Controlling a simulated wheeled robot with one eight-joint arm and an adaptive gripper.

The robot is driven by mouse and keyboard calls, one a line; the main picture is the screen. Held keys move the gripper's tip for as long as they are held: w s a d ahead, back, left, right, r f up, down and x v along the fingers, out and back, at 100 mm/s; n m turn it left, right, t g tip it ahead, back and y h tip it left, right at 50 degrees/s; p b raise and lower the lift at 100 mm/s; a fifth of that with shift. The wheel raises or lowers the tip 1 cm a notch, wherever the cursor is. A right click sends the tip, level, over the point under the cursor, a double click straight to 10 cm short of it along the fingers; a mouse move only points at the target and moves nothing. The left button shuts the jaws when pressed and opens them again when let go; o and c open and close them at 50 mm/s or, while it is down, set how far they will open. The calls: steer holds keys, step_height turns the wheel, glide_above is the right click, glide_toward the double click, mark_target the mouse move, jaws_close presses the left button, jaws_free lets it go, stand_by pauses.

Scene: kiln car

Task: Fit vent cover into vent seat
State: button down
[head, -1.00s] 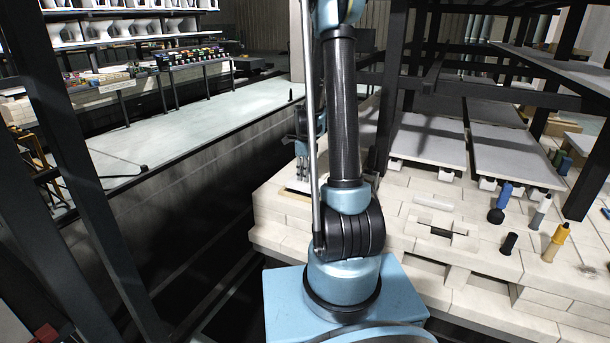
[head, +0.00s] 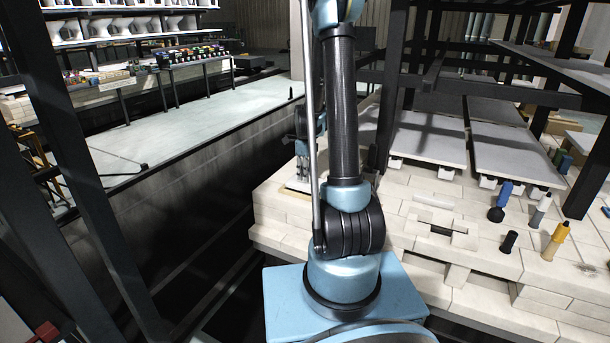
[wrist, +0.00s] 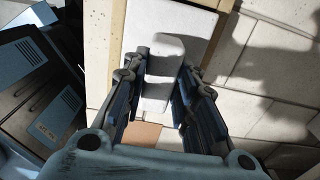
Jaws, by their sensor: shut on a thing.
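The vent cover, a pale plate (wrist: 182,22) with a raised block-like grip (wrist: 165,55), lies under my gripper in the wrist view. My gripper (wrist: 163,78) is shut on that grip, one finger on each side. A tan border, apparently the vent seat (wrist: 118,35), runs along the plate's left edge, and an orange-brown patch shows below the plate between the fingers. I cannot tell whether the cover sits down in the seat or just above it. In the head view my gripper (head: 300,172) is over the left part of the brick deck, partly hidden by my arm.
The pale brick deck (head: 400,235) carries blue, white, black and yellow handled pieces (head: 556,241) at the right. Grey slabs (head: 430,140) on small supports stand behind, among dark posts. A dark gap (head: 200,250) separates the deck from the left walkway (head: 190,125).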

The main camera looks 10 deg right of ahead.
steer(key=shift+f, duration=0.85)
stand_by(0.6)
steer(key=c, duration=1.2)
jaws_free()
steer(key=shift+r, duration=0.1)
steer(key=shift+r, duration=3.9)
steer(key=shift+r, duration=0.1)
